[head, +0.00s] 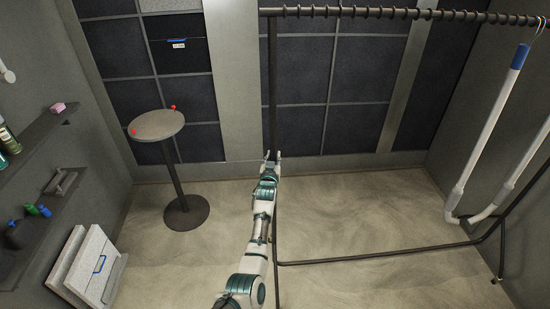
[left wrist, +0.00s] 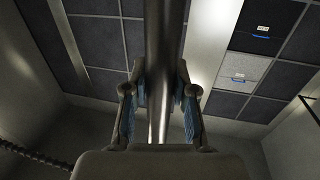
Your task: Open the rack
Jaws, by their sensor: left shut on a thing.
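The rack (head: 273,84) is a dark metal frame with a ribbed top bar, upright posts and a low floor bar. My left gripper (head: 271,157) is at the rack's left upright post, around the middle of its height. In the left wrist view the post (left wrist: 163,45) runs between the two fingers of my left gripper (left wrist: 159,100), which is shut on it. The blue finger pads lie on either side of the post. My right gripper is in neither view.
A round table (head: 157,125) with two small red items stands to the left. Shelves (head: 45,140) with bottles line the left wall, above white boxes (head: 92,264). A white tubular thing (head: 490,125) hangs at the rack's right end. The floor around the rack's base is mostly clear.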

